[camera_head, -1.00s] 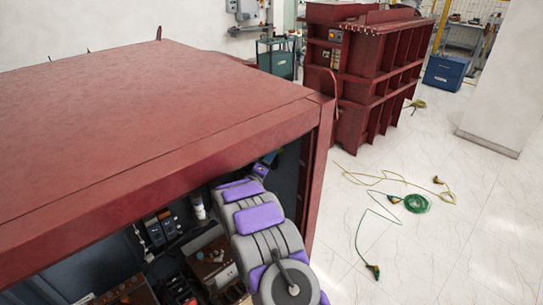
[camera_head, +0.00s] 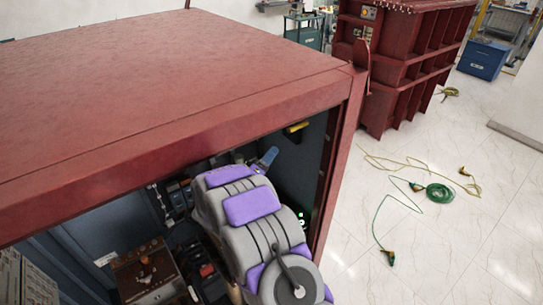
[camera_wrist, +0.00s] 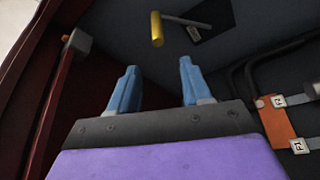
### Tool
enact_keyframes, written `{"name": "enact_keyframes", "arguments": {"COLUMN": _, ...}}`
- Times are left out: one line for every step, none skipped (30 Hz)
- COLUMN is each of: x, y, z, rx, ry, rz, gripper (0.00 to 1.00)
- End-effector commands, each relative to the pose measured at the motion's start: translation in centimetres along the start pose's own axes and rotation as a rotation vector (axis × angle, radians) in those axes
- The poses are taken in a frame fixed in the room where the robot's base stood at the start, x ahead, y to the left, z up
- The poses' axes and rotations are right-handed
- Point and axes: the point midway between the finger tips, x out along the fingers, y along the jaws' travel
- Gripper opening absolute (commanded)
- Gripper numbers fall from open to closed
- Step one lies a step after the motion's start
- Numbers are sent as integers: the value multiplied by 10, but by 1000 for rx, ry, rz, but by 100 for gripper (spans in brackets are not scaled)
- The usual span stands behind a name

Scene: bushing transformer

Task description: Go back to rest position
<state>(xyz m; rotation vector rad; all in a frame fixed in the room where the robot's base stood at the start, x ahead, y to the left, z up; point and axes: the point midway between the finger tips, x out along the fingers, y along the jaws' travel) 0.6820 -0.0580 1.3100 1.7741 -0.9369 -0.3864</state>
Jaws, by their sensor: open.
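My gripper (camera_wrist: 156,90) shows in the wrist view with its two blue fingers apart and nothing between them. In the head view my grey and purple arm reaches into the open front of the red transformer cabinet (camera_head: 200,80), and a blue fingertip (camera_head: 268,156) shows past the arm. A yellow handle (camera_wrist: 157,29) on a grey rod is on the dark inner wall ahead of the fingers, apart from them. The yellow handle also shows in the head view (camera_head: 296,128). The arm hides part of the cabinet's inside.
The cabinet's red right post (camera_head: 340,165) stands close to my arm. Inside at lower left is a brown box with terminals (camera_head: 147,272). An orange part with tagged cables (camera_wrist: 279,122) is at right in the wrist view. Green cable (camera_head: 438,193) lies on open floor.

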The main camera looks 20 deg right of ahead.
Motion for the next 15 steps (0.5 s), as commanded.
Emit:
{"name": "enact_keyframes", "arguments": {"x": 0, "y": 0, "z": 0, "rx": 0, "ry": 1, "rz": 0, "gripper": 48}}
{"name": "enact_keyframes", "arguments": {"x": 0, "y": 0, "z": 0, "rx": 0, "ry": 1, "rz": 0, "gripper": 48}}
{"name": "enact_keyframes", "arguments": {"x": 0, "y": 0, "z": 0, "rx": 0, "ry": 1, "rz": 0, "gripper": 48}}
{"name": "enact_keyframes", "arguments": {"x": 0, "y": 0, "z": 0, "rx": 0, "ry": 0, "rz": 1, "gripper": 48}}
{"name": "enact_keyframes", "arguments": {"x": 0, "y": 0, "z": 0, "rx": 0, "ry": 0, "rz": 1, "gripper": 48}}
{"name": "enact_keyframes", "arguments": {"x": 0, "y": 0, "z": 0, "rx": 0, "ry": 0, "rz": 0, "gripper": 48}}
{"name": "enact_keyframes", "arguments": {"x": 0, "y": 0, "z": 0, "rx": 0, "ry": 0, "rz": 0, "gripper": 48}}
{"name": "enact_keyframes", "arguments": {"x": 0, "y": 0, "z": 0, "rx": 0, "ry": 0, "rz": 1, "gripper": 48}}
{"name": "enact_keyframes", "arguments": {"x": 0, "y": 0, "z": 0, "rx": 1, "ry": 1, "rz": -1, "gripper": 48}}
{"name": "enact_keyframes", "arguments": {"x": 0, "y": 0, "z": -1, "rx": 5, "ry": 1, "rz": -4, "gripper": 48}}
{"name": "enact_keyframes", "arguments": {"x": 1, "y": -1, "z": -1, "rx": 12, "ry": 3, "rz": -11, "gripper": 48}}
{"name": "enact_keyframes", "arguments": {"x": 1, "y": -3, "z": -2, "rx": 27, "ry": 6, "rz": -27, "gripper": 48}}
{"name": "enact_keyframes", "arguments": {"x": 2, "y": -5, "z": -4, "rx": 43, "ry": 11, "rz": -45, "gripper": 48}}
{"name": "enact_keyframes", "arguments": {"x": 2, "y": -8, "z": -6, "rx": 64, "ry": 16, "rz": -70, "gripper": 48}}
{"name": "enact_keyframes", "arguments": {"x": 2, "y": -12, "z": -10, "rx": 100, "ry": 24, "rz": -113, "gripper": 48}}
